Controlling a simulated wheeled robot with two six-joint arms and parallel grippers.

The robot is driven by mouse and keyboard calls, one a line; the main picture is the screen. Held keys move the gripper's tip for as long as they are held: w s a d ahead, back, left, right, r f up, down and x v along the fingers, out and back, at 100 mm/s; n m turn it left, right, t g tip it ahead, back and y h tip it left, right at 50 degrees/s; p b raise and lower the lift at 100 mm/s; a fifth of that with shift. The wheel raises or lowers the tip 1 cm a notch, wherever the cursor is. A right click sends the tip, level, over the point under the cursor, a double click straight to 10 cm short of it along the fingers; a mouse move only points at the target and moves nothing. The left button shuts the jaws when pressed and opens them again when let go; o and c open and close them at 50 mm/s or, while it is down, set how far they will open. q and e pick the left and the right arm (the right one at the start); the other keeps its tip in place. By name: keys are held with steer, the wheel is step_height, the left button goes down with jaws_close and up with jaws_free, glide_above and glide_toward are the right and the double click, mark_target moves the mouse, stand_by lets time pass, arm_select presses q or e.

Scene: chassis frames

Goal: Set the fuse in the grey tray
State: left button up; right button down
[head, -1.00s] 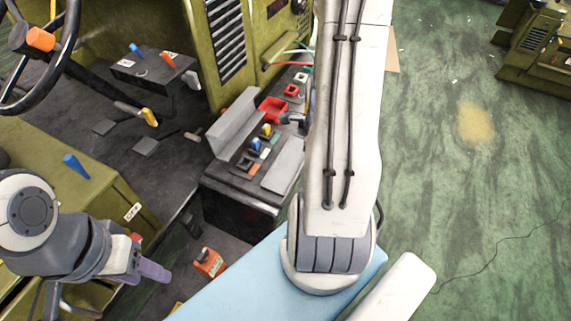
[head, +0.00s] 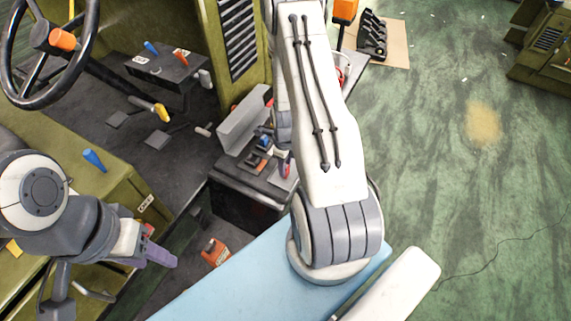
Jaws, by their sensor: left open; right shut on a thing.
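I cannot pick out the fuse for certain; small coloured parts (head: 264,142) lie on the bench beside the gripper. A long grey angled piece (head: 238,127) stands at the bench's left edge; I cannot tell whether it is the grey tray. My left gripper (head: 168,258) is open and empty at the lower left, apart from the bench.
A steering wheel (head: 45,50) and levers (head: 155,108) are at the upper left. A red-orange container (head: 214,252) stands on the floor below the bench. A cardboard sheet (head: 396,45) with a black part (head: 372,36) lies at the top. Green floor is open at right.

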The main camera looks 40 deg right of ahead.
steer(key=shift+f, duration=0.2)
steer(key=c, duration=0.6)
jaws_free()
